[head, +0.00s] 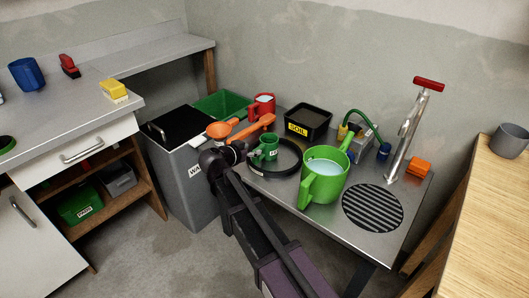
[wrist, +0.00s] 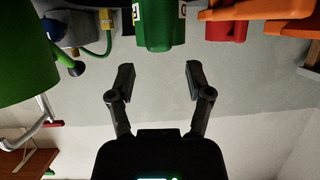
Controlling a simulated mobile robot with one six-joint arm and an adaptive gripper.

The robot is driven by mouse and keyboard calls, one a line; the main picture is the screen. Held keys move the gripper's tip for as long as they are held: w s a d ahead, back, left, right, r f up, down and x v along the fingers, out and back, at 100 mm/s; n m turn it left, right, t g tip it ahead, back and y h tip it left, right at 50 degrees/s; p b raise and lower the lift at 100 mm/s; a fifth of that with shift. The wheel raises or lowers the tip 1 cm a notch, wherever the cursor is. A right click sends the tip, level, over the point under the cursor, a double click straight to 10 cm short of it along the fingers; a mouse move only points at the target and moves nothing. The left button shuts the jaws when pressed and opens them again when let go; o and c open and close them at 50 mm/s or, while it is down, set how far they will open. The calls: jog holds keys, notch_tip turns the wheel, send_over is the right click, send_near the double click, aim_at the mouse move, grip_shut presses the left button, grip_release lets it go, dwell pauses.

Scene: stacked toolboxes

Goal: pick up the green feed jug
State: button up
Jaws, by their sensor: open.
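A small dark green jug (head: 268,145) with a pale label stands on the metal bench; the lettering is too small to read. In the wrist view, which looks upside down, a green body with labels (wrist: 160,30), apparently this jug, is at top centre. My gripper (wrist: 160,80) is open and empty, its two fingers apart below that body in the picture and not touching it. In the head view my gripper (head: 239,149) is just left of the small jug, partly hidden by my arm. A bigger bright green jug (head: 333,188) with pale contents stands to its right.
Around the small jug are a black ring (head: 290,168), an orange tool (head: 252,128), a red mug (head: 262,107) and a black soil tray (head: 308,124). A pump (head: 405,135) stands right, a grey bin (head: 190,185) left. Bare bench shows in front.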

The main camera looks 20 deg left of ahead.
aim_at(259, 148)
jog(key=shift+w+d+f+b, duration=0.3)
jog(key=shift+w+f+b, duration=0.4)
jog(key=shift+w, duration=0.15)
jog(key=shift+w+d+f+b, duration=0.25)
jog(key=shift+w+f+b, duration=0.35)
jog(key=shift+w, duration=0.25)
jog(key=shift+w+d+f, duration=0.15)
jog(key=shift+w+d, duration=0.05)
jog(key=shift+w, duration=0.2)
grip_shut()
